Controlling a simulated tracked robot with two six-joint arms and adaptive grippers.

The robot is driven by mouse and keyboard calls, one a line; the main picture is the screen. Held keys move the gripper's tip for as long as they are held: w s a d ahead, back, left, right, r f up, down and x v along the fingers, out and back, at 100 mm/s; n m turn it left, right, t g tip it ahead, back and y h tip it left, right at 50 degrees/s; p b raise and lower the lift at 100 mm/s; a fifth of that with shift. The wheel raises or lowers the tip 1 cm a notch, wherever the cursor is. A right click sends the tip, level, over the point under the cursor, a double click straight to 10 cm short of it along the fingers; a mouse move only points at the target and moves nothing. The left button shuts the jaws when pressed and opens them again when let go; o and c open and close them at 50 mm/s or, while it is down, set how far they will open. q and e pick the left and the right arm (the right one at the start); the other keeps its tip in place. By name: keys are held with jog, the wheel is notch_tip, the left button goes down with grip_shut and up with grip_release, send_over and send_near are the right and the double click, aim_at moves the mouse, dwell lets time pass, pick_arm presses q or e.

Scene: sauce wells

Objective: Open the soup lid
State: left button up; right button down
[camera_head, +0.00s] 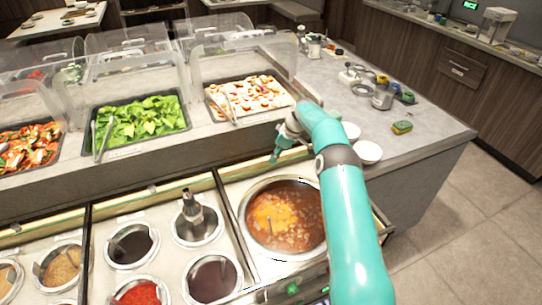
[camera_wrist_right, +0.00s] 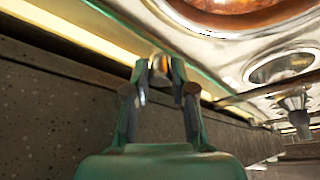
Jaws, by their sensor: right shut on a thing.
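The soup well (camera_head: 243,225) is a round metal-rimmed pot on the right of the counter. Reddish-brown soup (camera_head: 285,215) with a yellow patch shows in it, and no opaque lid covers it. My right gripper (camera_head: 277,155) is behind the well, near the counter's back edge. In the right wrist view its fingers (camera_wrist_right: 161,72) are shut on a small shiny metal piece (camera_wrist_right: 160,66). I cannot tell whether this piece belongs to the soup lid. The soup's rim shows at the top of that view. My left gripper is not in view.
Sauce wells (camera_head: 132,244) and a metal dispenser (camera_head: 190,205) lie left of the soup. Trays of salad (camera_head: 142,120) and other food stand behind under clear guards (camera_head: 240,62). White bowls (camera_head: 367,152) and a sponge (camera_head: 402,127) sit on the grey counter to the right.

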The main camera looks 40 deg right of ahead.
jog(key=shift+d, duration=0.1)
jog(key=c, duration=1)
grip_release()
jog(key=shift+s, duration=0.1)
jog(key=shift+o, duration=0.2)
jog(key=shift+r, duration=0.1)
jog(key=v, duration=1.1)
jog(key=shift+s+r, duration=0.25)
jog(key=shift+r, duration=0.1)
